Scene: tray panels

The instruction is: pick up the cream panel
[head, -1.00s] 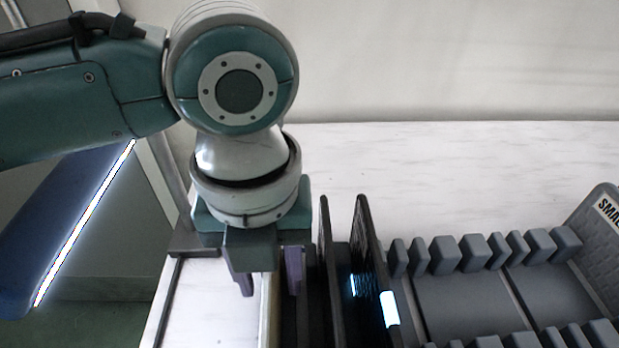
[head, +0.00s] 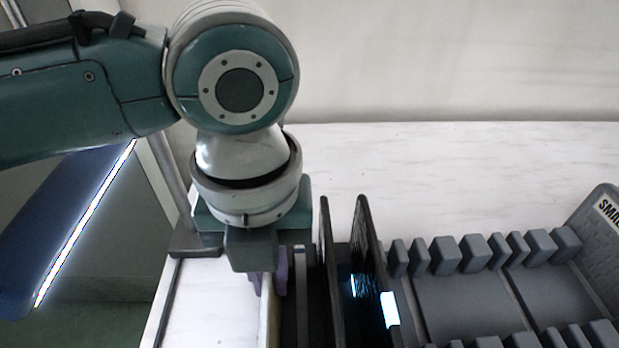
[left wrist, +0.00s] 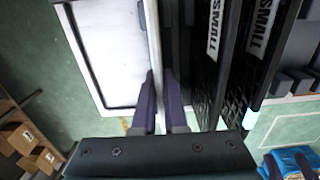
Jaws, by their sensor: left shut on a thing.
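The cream panel (head: 265,318) stands upright on edge at the left of the row of panels, seen as a thin pale strip in the head view. In the left wrist view the cream panel (left wrist: 155,45) runs as a narrow light edge between the purple fingers. My left gripper (head: 269,285) points down over it and is shut on it, with one finger on each side. The same gripper shows at the lower middle of the left wrist view (left wrist: 158,95). Most of the panel's faces are hidden. My right gripper is not in view.
Two dark panels (head: 362,260) stand upright just right of the gripper, with glowing patches. A grey slotted rack (head: 455,310) marked "SMALL" lies further right. The white table (head: 340,160) is clear behind. Wooden boxes (left wrist: 25,140) and a blue item (left wrist: 290,162) show below.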

